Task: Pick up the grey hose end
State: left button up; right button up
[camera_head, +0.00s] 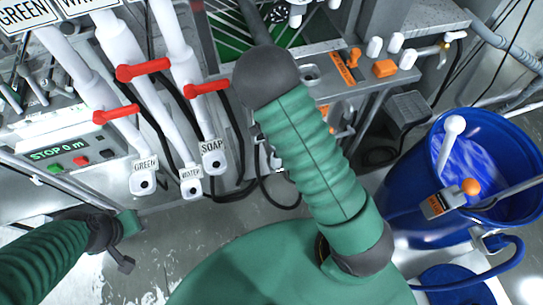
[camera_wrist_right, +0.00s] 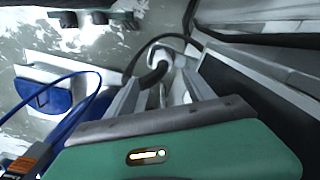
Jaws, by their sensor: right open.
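In the right wrist view, a light grey hooked piece with a dark grey tube end (camera_wrist_right: 163,55) lies ahead of my right gripper (camera_wrist_right: 162,92); it looks like the grey hose end. Its outline is partly hidden. The two fingers of my right gripper are apart, with no clear grip on anything. In the head view my right arm crosses the middle and its gripper is hidden behind it. My left gripper (camera_head: 126,243) is at the lower left over the floor; its jaws are too unclear to tell.
White pipes with red levers (camera_head: 143,69) end in labelled nozzles, GREEN, WATER and SOAP (camera_head: 213,157). A control box (camera_head: 75,155) reads STOP 0 m. A blue barrel (camera_head: 415,190) holding blue liquid stands right. Black cables hang near the bench.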

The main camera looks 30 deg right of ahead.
aim_at(276, 159)
jog(key=f, duration=0.2)
jog(key=w+f, duration=0.1)
jog(key=f, duration=0.5)
jog(key=shift+w+d, duration=0.15)
jog(key=shift+w, duration=0.1)
jog(key=f, duration=0.3)
jog(key=s+f, duration=0.1)
jog(key=shift+d+f, duration=0.2)
jog(key=shift+f, duration=0.15)
jog(key=shift+w+a+f, duration=0.15)
jog(key=shift+f, duration=0.1)
jog(key=shift+w+a, duration=0.15)
jog(key=c, duration=0.5)
jog(key=shift+d, duration=0.2)
jog(key=c, duration=0.5)
grip_shut()
pick_arm(q)
jog(key=shift+w+f, duration=0.5)
jog(key=shift+w, duration=0.05)
pick_arm(e)
jog(key=shift+a, duration=0.1)
